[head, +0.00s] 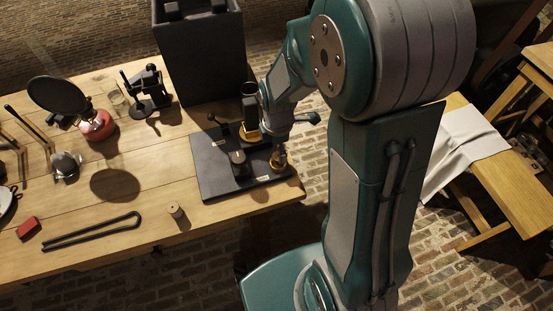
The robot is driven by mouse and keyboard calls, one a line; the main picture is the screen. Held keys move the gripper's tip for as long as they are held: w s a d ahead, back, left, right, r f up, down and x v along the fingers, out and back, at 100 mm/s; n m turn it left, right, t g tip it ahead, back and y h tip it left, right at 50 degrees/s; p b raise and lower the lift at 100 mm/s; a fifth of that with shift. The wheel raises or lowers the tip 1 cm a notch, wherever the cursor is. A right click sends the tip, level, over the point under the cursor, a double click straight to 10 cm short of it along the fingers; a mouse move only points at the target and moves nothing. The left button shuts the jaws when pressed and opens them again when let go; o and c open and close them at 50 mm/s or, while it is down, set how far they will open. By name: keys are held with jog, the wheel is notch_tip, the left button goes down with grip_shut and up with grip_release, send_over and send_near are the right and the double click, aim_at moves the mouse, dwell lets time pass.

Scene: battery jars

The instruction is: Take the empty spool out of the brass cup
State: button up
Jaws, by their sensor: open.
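A grey metal jar (238,162) stands left of my gripper. I cannot make out the empty spool inside any cup; the gripper and the small size hide it.
A tall black box (200,55) stands behind the board. A small tan cylinder (176,210), long black tongs (92,232) and a red block (28,227) lie toward the front. A red burner (97,125) and black stand (148,90) are at left. Table between cylinder and board is clear.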

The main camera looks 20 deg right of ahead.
aim_at(276, 156)
jog(key=f, duration=0.4)
jog(key=shift+w+d+f, duration=0.25)
jog(key=shift+d, duration=0.1)
jog(key=shift+a+f, duration=0.3)
jog(key=shift+a, duration=0.2)
jog(key=shift+d, duration=0.5)
jog(key=c, duration=1)
